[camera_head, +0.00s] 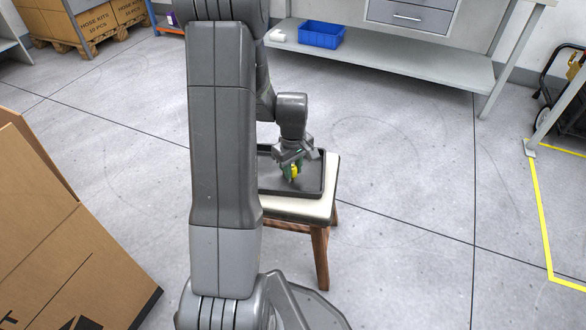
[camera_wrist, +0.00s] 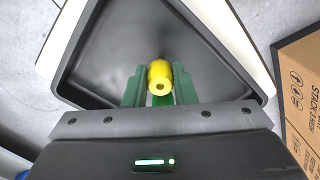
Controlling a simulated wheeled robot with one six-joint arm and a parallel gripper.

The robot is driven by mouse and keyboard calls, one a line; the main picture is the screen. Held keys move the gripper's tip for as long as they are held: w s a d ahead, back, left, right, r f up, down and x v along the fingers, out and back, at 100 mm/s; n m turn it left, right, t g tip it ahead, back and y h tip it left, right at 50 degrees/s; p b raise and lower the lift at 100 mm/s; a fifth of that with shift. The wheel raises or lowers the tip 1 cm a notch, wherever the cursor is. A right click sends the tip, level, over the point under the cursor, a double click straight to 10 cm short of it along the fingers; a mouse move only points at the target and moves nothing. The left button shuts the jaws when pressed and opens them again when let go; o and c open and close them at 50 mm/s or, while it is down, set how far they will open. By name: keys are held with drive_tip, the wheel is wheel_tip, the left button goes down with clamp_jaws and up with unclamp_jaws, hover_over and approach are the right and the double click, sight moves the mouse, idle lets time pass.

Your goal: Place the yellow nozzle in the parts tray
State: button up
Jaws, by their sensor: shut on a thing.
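The yellow nozzle (camera_head: 294,170) is held between the green fingers of my gripper (camera_head: 291,167). In the wrist view the nozzle (camera_wrist: 160,78) shows a round end with a dark hole, and the fingers of my gripper (camera_wrist: 159,88) close on its two sides. The dark parts tray (camera_head: 308,192) lies on a stool, partly hidden behind my arm. In the wrist view the tray (camera_wrist: 115,50) is empty where it shows, and the nozzle is over its floor. I cannot tell whether the nozzle touches the floor.
The stool (camera_head: 320,206) has a pale seat and wooden legs. A large cardboard box (camera_head: 70,250) stands at the left. A workbench with a lower shelf (camera_head: 400,68) and a blue bin (camera_head: 321,34) is behind. Open floor lies right of the stool.

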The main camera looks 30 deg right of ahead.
sight(293, 167)
drive_tip(key=shift+f, duration=0.1)
drive_tip(key=o, duration=1)
wheel_tip(293, 167, up, 12)
drive_tip(key=p, duration=0.3)
drive_tip(key=shift+p, duration=0.4)
wheel_tip(293, 167, down, 13)
drive_tip(key=b, duration=0.4)
drive_tip(key=shift+b, duration=0.3)
drive_tip(key=shift+r+p, duration=1.05)
drive_tip(key=shift+r, duration=1.35)
drive_tip(key=shift+f, duration=0.1)
